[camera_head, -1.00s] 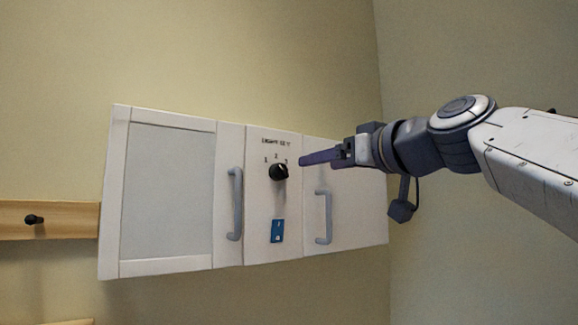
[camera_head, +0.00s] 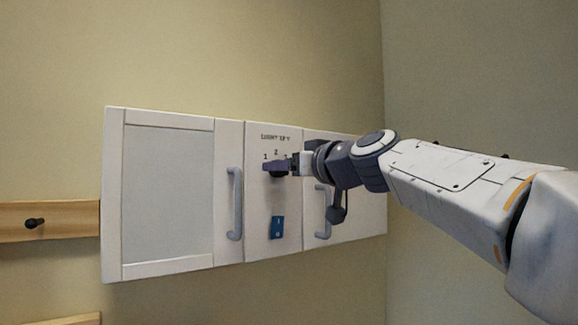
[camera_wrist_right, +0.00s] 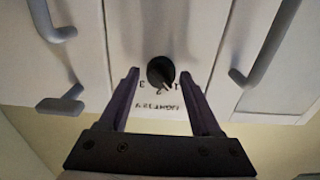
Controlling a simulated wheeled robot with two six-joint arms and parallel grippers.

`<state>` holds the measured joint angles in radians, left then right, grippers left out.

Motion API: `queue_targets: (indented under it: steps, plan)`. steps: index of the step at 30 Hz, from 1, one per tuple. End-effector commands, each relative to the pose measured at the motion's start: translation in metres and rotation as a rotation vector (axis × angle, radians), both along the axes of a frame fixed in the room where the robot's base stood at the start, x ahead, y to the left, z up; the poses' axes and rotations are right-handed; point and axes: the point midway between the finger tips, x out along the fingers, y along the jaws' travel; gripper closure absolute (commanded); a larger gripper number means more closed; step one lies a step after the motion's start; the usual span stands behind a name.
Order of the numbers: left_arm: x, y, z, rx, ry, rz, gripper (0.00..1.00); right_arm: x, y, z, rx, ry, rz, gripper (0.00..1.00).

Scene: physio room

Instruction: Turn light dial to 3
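The black round light dial (camera_wrist_right: 160,71) is on the white cabinet's middle panel, under numerals 1, 2 and 3. In the right wrist view the panel appears upside down, and the dial's light mark seems to point between 1 and 2, though it is small. My right gripper (camera_wrist_right: 160,76) is open, with one dark finger on each side of the dial. Contact cannot be told. In the head view my right gripper (camera_head: 277,168) covers most of the dial (camera_head: 279,175). My left gripper is not in view.
The white cabinet (camera_head: 230,140) has grey bar handles on both sides of the dial panel. A blue switch plate (camera_head: 277,228) is below the dial. A wooden rail with a black peg (camera_head: 34,223) is at the left. The wall meets a corner at the right.

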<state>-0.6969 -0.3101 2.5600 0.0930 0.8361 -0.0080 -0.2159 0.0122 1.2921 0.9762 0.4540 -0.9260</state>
Motion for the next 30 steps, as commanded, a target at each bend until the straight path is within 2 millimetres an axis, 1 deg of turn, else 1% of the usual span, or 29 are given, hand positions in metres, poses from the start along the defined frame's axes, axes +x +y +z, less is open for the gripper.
queue_targets:
  steps: [1,2,3,4,5,6,9,17,23,30]
  plan:
    - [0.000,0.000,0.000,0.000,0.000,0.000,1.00,0.000,0.000,0.000,0.000,0.000,0.000,0.60]
    - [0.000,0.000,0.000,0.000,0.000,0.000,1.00,0.000,-0.001,0.000,0.000,0.000,-0.001,0.71]
    - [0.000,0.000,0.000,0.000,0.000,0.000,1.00,0.000,-0.001,0.000,0.000,0.000,-0.001,0.86]
    - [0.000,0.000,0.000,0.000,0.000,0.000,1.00,0.000,-0.001,0.000,0.000,0.000,-0.001,0.98]
    - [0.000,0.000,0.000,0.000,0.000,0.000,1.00,0.000,-0.001,0.000,0.000,0.000,-0.001,1.00]
    - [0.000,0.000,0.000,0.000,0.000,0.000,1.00,0.001,-0.011,0.000,0.002,0.000,-0.007,1.00]
    - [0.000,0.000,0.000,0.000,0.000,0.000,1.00,0.000,-0.005,0.000,0.004,0.001,-0.005,1.00]
    - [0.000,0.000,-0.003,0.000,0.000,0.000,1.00,0.001,-0.003,0.000,0.062,0.037,-0.007,1.00]
    - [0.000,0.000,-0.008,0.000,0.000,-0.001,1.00,0.001,-0.003,0.001,0.176,0.110,-0.005,1.00]
    - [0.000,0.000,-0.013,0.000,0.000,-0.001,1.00,0.002,-0.003,0.001,0.362,0.232,-0.004,1.00]
